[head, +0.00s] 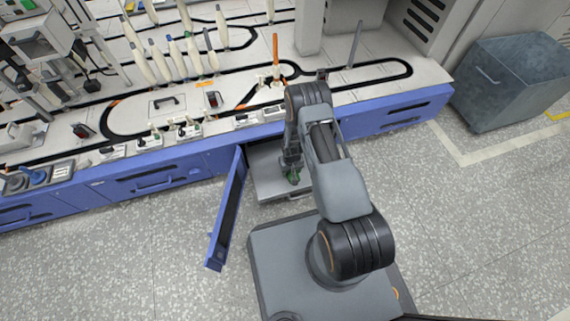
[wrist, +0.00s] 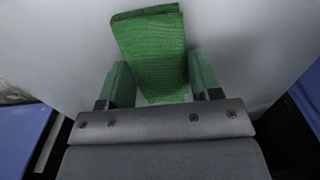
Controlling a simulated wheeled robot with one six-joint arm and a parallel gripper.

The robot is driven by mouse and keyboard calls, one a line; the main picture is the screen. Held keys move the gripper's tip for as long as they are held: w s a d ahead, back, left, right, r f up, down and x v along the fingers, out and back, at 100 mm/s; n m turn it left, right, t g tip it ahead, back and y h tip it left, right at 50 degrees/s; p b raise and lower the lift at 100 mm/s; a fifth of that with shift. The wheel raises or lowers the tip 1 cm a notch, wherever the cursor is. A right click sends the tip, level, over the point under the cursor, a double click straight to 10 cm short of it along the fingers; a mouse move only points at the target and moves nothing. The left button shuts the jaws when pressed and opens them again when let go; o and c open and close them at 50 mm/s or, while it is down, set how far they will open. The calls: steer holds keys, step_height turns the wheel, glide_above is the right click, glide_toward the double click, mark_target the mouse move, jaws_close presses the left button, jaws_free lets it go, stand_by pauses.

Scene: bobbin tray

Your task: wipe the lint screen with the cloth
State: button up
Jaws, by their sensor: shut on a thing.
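The green cloth (wrist: 152,48) is folded into a flat pad with a woven surface. My gripper (wrist: 160,78) is shut on it, with a green finger on each side and the cloth reaching out past the fingertips. In the head view my gripper (head: 293,172) points down inside the open bay of the blue cabinet, and a bit of green shows at its tip. A plain pale grey panel (head: 266,180) lies below it, perhaps the lint screen. I cannot tell whether the cloth touches the panel. My arm hides the panel's right part.
The blue cabinet door (head: 229,208) stands open to the left of the bay. Above is the machine top (head: 225,88) with a black track and several bobbins. A grey bin (head: 512,82) stands at the right. The speckled floor (head: 135,255) at the left is clear.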

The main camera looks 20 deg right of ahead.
steer(key=shift+a, duration=1.2)
steer(key=shift+a+r+p, duration=0.1)
steer(key=shift+r+p, duration=0.2)
steer(key=shift+r, duration=0.05)
step_height(320, 180, up, 2)
steer(key=shift+p, duration=0.3)
steer(key=shift+r+p, duration=1.95)
steer(key=shift+r, duration=0.75)
